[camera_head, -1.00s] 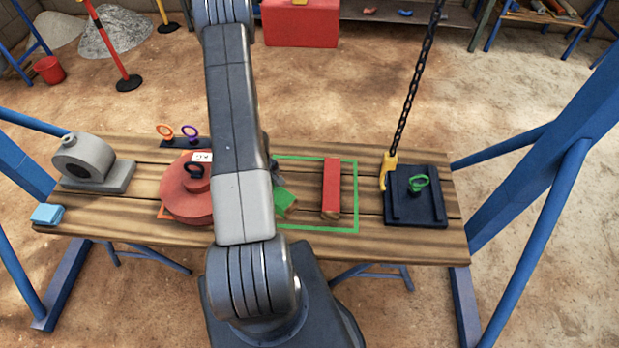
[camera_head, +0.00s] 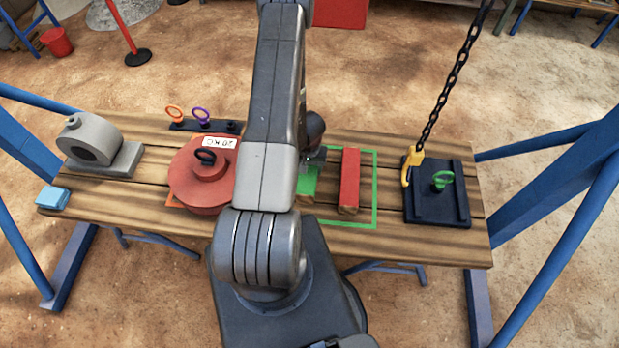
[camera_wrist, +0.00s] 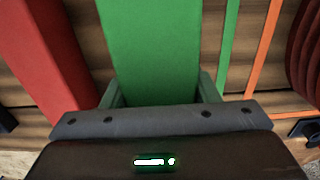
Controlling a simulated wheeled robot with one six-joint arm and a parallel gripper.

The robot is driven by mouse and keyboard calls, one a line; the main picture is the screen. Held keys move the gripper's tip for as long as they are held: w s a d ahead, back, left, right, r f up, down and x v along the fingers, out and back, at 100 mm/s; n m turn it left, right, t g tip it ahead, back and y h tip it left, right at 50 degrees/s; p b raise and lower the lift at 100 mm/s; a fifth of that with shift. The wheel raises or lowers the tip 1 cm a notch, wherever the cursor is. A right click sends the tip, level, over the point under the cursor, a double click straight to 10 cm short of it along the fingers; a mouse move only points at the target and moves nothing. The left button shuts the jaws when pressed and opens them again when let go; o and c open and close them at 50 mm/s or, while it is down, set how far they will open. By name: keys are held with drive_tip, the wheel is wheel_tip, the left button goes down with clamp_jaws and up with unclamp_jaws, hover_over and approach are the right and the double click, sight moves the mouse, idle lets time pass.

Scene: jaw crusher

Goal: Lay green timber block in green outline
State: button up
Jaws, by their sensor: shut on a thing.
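The green timber block (camera_head: 308,180) shows in the head view just right of my arm, partly hidden by it. It runs roughly parallel to the red block (camera_head: 349,181) on its right. The green outline (camera_head: 376,190) is painted on the table around the red block; my arm hides its left part. In the wrist view, the green block (camera_wrist: 150,45) lies between the red block (camera_wrist: 42,55) and the outline's green strip (camera_wrist: 229,45). My gripper (camera_wrist: 160,92) is shut on the green block. I cannot tell whether the block touches the table.
A red round weight (camera_head: 203,180) on an orange outline stands left of my arm. A black plate (camera_head: 437,205) with a yellow hook and chain (camera_head: 455,80) is at the right. A grey casting (camera_head: 100,145) and a blue block (camera_head: 53,198) sit at the left.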

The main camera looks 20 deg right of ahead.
drive_tip(key=shift+f+b, duration=1.45)
drive_tip(key=shift+f, duration=0.5)
drive_tip(key=shift+f, duration=0.15)
drive_tip(key=o, duration=1.3)
wheel_tip(320, 180, up, 12)
drive_tip(key=p, duration=1)
